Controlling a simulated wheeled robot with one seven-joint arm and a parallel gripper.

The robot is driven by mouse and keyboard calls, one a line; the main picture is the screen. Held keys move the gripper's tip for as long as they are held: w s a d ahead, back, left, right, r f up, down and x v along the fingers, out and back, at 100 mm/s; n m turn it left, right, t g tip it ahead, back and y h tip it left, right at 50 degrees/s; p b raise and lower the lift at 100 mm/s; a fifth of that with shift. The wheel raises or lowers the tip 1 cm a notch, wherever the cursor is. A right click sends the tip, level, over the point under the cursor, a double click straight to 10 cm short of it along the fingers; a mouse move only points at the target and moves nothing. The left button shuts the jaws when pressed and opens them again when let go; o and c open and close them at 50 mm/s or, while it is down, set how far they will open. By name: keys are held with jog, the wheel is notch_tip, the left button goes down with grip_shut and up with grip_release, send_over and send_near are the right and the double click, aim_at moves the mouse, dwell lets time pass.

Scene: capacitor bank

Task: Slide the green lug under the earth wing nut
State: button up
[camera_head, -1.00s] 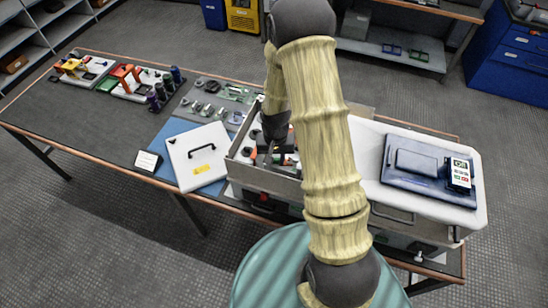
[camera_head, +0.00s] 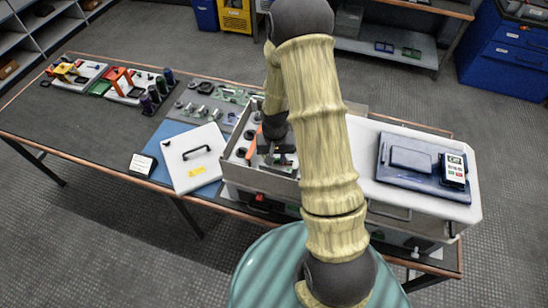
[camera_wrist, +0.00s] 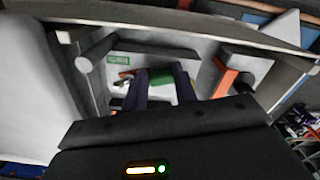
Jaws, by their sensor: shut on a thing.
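In the wrist view my gripper (camera_wrist: 161,72) reaches down into a grey open-topped box (camera_head: 262,183). Its two dark fingers are closed on a green cylindrical piece, which I take to be the green lug (camera_wrist: 160,86). The piece lies crosswise between the fingers. A small metal fitting with a red-orange part (camera_wrist: 126,74) is just left of the fingers, close to the green piece. I cannot tell whether this is the earth wing nut, or whether it touches the lug. In the head view my arm hides much of the gripper area.
A grey cylinder (camera_wrist: 97,52) stands left of the fingers, near a green label (camera_wrist: 118,60). An orange bar (camera_wrist: 226,80) is close on the right. The box walls surround the fingers.

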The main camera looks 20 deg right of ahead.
jog(key=shift+d, duration=0.2)
dwell(0.4)
jog(key=o, duration=1)
jog(key=shift+o, duration=0.2)
jog(key=shift+s, duration=0.1)
jog(key=shift+w+d+r, duration=0.1)
jog(key=shift+w+r, duration=0.1)
jog(key=shift+r, duration=0.3)
notch_tip(320, 180, up, 16)
jog(key=b, duration=0.3)
jog(key=shift+a+r, duration=0.2)
jog(key=shift+a, duration=0.1)
jog(key=shift+s, duration=0.2)
jog(key=s+a+f+n+t+b, duration=0.1)
jog(key=s+a+n+t, duration=0.1)
jog(key=s, duration=0.9)
jog(key=shift+s+a+f+n+t, duration=0.2)
jog(key=shift+a+n+t, duration=0.1)
jog(key=shift+n, duration=0.3)
